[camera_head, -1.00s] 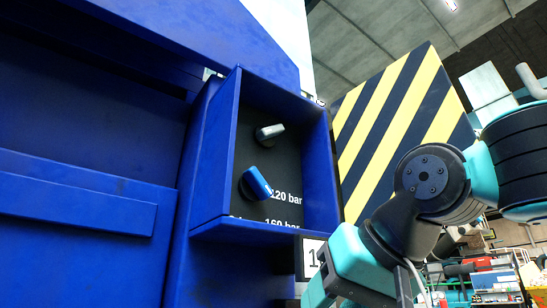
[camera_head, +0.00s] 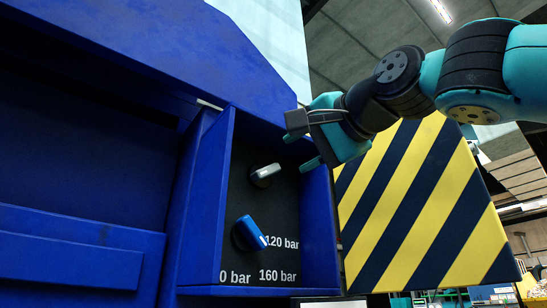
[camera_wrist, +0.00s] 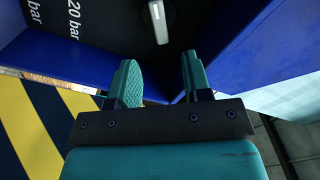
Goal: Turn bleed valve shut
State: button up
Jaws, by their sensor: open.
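Two knobs sit on the black panel inside a blue box. The upper one is a light grey knob (camera_head: 265,173), its handle tilted up to the right; it also shows in the wrist view (camera_wrist: 158,22) at the top, ahead of the fingers. The lower one is a blue knob (camera_head: 250,234), its handle pointing down to the right. The frames do not say which is the bleed valve. My gripper (camera_head: 304,136) is at the upper right edge of the box, above and right of the grey knob. In the wrist view its fingers (camera_wrist: 160,75) are apart and empty, short of the knob.
The blue box's right wall (camera_head: 318,225) stands close below my gripper. A yellow and black striped panel (camera_head: 415,215) is to the right. White labels reading 0, 120 and 160 bar surround the blue knob. The box's front is open.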

aim_at(273, 169)
jog(key=p+x, duration=0.3)
jog(key=x, duration=0.5)
jog(key=shift+w+a+p, duration=0.2)
jog(key=shift+p, duration=0.1)
grip_shut()
